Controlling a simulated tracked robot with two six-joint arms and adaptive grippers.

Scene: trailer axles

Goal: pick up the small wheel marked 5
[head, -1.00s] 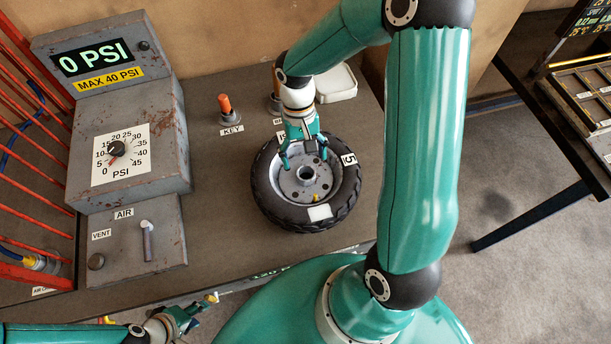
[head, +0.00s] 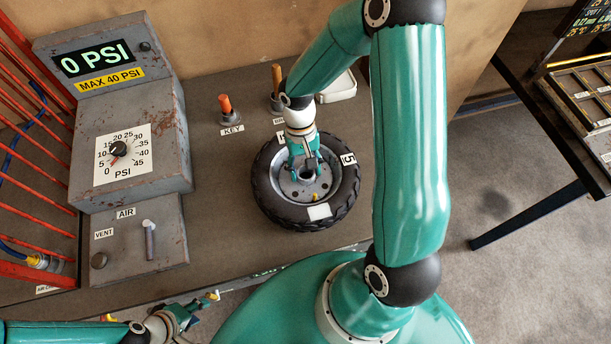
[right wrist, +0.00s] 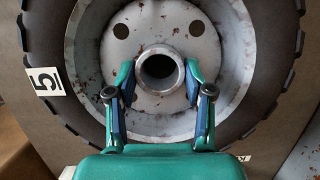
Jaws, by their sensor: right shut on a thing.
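The small wheel marked 5 (head: 275,211) lies flat on the bench, a black tyre on a grey rusty rim with a central hub tube. Its white 5 label shows at the upper right of the tyre, and in the right wrist view the wheel (right wrist: 75,25) has the label at left. My right gripper (head: 306,172) is over the rim's centre. In the right wrist view its fingers (right wrist: 160,80) are on both sides of the hub tube, shut on it. My left gripper (head: 196,309) is low at the front left, off the bench; its jaw state is unclear.
A grey pressure box (head: 165,110) reading 0 PSI stands left of the wheel, with red cage bars (head: 30,140) beyond it. An orange-handled key (head: 226,105) and a white tray (head: 340,88) are behind the wheel. Bare bench (head: 215,185) lies between box and wheel.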

